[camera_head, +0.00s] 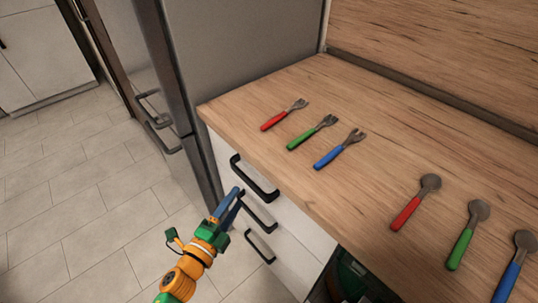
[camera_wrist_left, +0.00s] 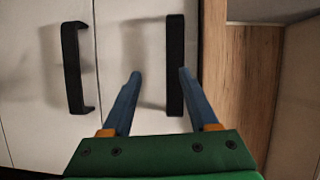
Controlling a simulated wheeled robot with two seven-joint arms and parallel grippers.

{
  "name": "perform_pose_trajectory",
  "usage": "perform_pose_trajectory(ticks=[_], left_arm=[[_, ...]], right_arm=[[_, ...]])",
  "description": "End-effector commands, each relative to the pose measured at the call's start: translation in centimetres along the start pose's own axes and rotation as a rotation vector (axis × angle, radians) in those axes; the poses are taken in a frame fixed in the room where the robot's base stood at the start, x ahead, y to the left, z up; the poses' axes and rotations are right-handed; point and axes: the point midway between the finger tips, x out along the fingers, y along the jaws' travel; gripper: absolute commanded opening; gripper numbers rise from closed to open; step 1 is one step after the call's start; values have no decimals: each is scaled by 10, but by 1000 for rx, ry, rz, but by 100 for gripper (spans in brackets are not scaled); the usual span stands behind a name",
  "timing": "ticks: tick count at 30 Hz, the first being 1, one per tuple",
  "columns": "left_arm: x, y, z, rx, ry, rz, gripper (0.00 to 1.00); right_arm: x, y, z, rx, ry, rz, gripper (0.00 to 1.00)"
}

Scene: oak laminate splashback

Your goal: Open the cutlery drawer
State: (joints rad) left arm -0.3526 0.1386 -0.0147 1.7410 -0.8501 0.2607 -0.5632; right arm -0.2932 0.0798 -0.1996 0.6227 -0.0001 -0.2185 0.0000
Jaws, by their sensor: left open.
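A white drawer unit under the wooden worktop has three black bar handles, and its drawers look shut. The top drawer (camera_wrist_left: 150,125) has the top handle (camera_head: 254,178), and the middle handle (camera_head: 258,212) sits below it. My left gripper (camera_head: 238,192) is open in front of the drawer fronts, near the top handle. In the left wrist view its blue fingers (camera_wrist_left: 158,75) point at the front. The top handle (camera_wrist_left: 175,50) appears between them, close to the right finger; contact cannot be told. The middle handle (camera_wrist_left: 73,68) is further left. My right gripper is out of view.
Red, green and blue forks (camera_head: 325,132) and spoons (camera_head: 430,182) lie on the worktop (camera_head: 370,180). A grey fridge (camera_head: 235,45) stands beside the drawers. The bottom handle (camera_head: 260,247) is lower down. The tiled floor (camera_head: 75,220) at left is clear.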

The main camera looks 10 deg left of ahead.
Motion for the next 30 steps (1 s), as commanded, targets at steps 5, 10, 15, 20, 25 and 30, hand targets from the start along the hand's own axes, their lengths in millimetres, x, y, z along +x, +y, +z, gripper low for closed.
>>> perform_pose_trajectory(ticks=[5, 10, 15, 20, 25, 30], left_arm=[[20, -18, -4, 63, 19, -44, 60], [54, -18, -4, 58, 17, -42, 60], [71, -17, -4, 57, 17, -40, 60], [72, -17, -5, 56, 17, -38, 60], [72, -17, -4, 55, 17, -38, 30], [72, -17, -4, 55, 16, -39, 0]], right_arm=[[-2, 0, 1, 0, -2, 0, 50], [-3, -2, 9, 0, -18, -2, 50], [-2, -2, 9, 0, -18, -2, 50], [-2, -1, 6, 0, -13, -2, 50], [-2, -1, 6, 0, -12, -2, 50], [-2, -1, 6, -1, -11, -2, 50]])
